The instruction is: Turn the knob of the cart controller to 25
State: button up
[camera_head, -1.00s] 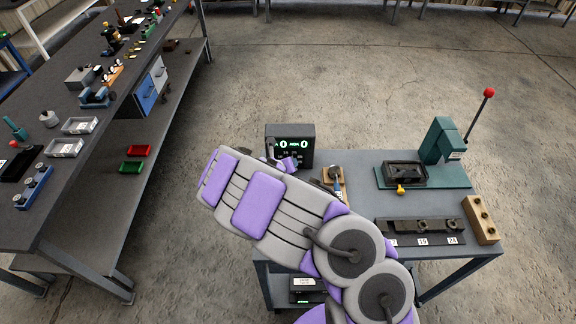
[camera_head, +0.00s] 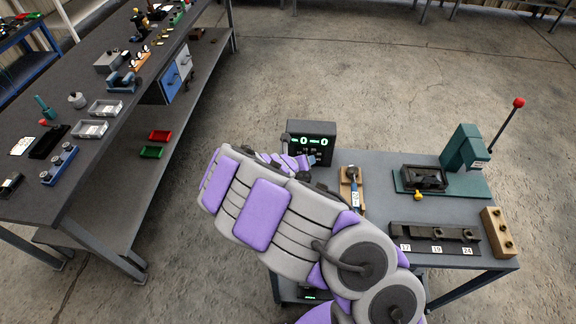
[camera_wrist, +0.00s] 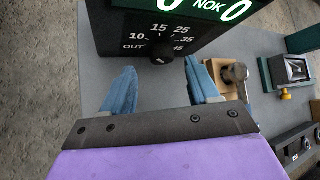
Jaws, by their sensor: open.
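The cart controller (camera_head: 325,131) is a dark box with a lit green display on the far left of the grey cart. In the wrist view, the controller (camera_wrist: 118,44) fills the top, showing green digits and a dial marked OUT, 10, 15, 25, 35 and 45. Its black knob (camera_wrist: 162,52) sits below the numbers; I cannot make out where it points. My gripper (camera_wrist: 162,88) is open, its two blue fingers apart and just below the knob, with nothing between them. In the head view my arm partly hides the gripper (camera_head: 300,162) close to the controller's front.
A wrench-like tool on a wooden block (camera_head: 351,188) stands right of the controller. A green press (camera_head: 463,160) with a red-tipped lever, a dark rack (camera_head: 435,237) and a wooden block (camera_head: 497,232) are further right. A long workbench (camera_head: 110,165) runs along the left.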

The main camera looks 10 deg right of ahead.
jog(key=p+v, duration=0.3)
jog(key=v, duration=1)
jog(key=shift+s+a, duration=0.2)
jog(key=shift+a, duration=0.05)
